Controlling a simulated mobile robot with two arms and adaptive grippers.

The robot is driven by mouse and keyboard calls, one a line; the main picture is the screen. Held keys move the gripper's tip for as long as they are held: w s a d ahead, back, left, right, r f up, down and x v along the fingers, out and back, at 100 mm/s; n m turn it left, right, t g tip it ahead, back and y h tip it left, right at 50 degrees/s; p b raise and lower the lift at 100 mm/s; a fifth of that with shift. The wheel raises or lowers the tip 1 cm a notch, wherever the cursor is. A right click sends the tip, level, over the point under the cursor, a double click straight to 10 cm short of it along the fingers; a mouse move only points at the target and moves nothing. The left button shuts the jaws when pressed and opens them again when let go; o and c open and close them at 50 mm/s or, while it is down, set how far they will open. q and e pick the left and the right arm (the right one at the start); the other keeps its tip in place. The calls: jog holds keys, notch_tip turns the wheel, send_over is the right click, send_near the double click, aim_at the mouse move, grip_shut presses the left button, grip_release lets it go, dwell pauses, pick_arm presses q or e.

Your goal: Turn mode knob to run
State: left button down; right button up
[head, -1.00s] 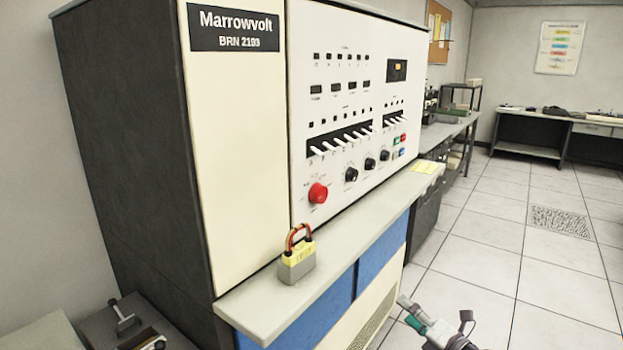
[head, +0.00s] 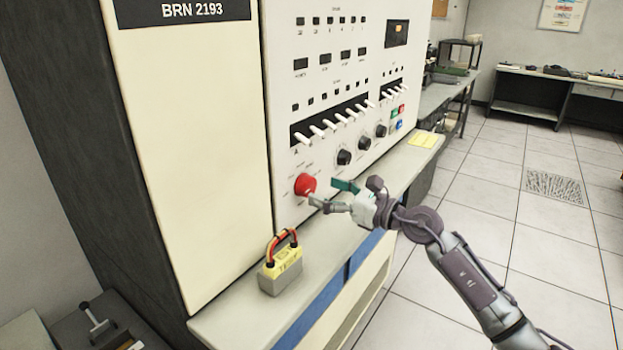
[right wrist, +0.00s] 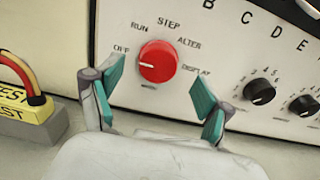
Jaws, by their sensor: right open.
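The red mode knob (head: 305,184) is on the white front panel, low at its left end. In the right wrist view the knob (right wrist: 158,61) has OFF, RUN, STEP, ALTER and DISPLAY printed around it. A small pale mark shows on its left side, toward OFF. My right gripper (head: 332,195) is in front of the panel, just right of the knob in the head view. In the right wrist view its teal-padded fingers (right wrist: 156,98) are open and empty, spread left and right below the knob. I see no contact with it. My left gripper is not in view.
Black knobs (head: 344,157) and white toggle switches (head: 325,128) are right of and above the red knob. A yellow note (head: 424,140) lies farther along the ledge.

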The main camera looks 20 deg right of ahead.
aim_at(311, 186)
jog(key=x, duration=0.2)
jog(key=shift+w+a+r, duration=0.2)
jog(key=shift+w+a, duration=0.05)
jog(key=shift+w, duration=0.05)
jog(key=shift+w+a+p, duration=0.25)
jog(key=shift+a+p, duration=0.05)
jog(key=shift+w+a+f, duration=0.1)
jog(key=shift+w+a, duration=0.05)
jog(key=shift+w, duration=0.2)
jog(key=shift+c, duration=0.4)
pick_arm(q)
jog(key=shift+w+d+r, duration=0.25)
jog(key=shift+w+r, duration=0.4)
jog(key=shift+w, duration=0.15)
pick_arm(e)
jog(key=c, duration=1.1)
